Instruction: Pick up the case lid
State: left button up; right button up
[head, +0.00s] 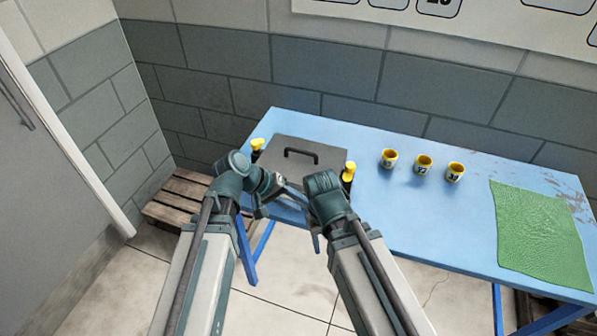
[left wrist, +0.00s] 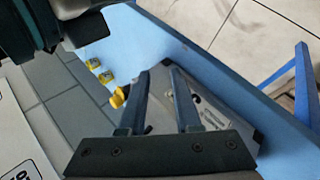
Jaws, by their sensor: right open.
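The case lid (head: 290,142) is flat and grey with a black handle (head: 300,154); it lies on top of the case near the left end of the blue table. A yellow-topped black piece stands at its left side (head: 257,146) and another at its right side (head: 348,172). My left gripper (head: 292,194) is at the front of the case, partly hidden by my arms. In the left wrist view its two fingers (left wrist: 161,75) are apart with nothing held; part of the grey case (left wrist: 212,116) shows beyond them. My right gripper (head: 317,241) is mostly hidden behind its own arm, below the table's front edge.
Several things share the blue table (head: 432,216): three yellow-rimmed numbered cups (head: 423,164) right of the case, and a green mat (head: 541,238) at the right end. A wooden pallet (head: 176,201) lies on the floor at left. The table between cups and front edge is clear.

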pick_arm(q)
jog(key=w+a+n+t+h+b, duration=0.3)
jog(key=w+b, duration=0.2)
jog(key=n+t+h+b, duration=0.2)
jog(key=n+t+b, duration=0.1)
jog(key=n+t, duration=0.1)
send_near(305, 154)
jog(key=x, duration=0.2)
jog(key=b+x, duration=0.1)
jog(key=x, duration=0.2)
jog(key=shift+d, duration=0.45)
pick_arm(e)
notch_tip(305, 154, down, 11)
jog(key=shift+f, duration=0.15)
pick_arm(q)
jog(key=shift+b, duration=0.3)
jog(key=x, duration=0.2)
jog(key=b+x, duration=0.1)
jog(key=x, duration=0.2)
jog(key=shift+w+a+f, duration=0.1)
jog(key=shift+w+a, duration=0.05)
jog(key=shift+w, duration=0.15)
pick_arm(e)
jog(key=shift+f, duration=0.5)
pick_arm(q)
jog(key=shift+c, duration=0.3)
grip_shut()
jog(key=shift+s, duration=0.1)
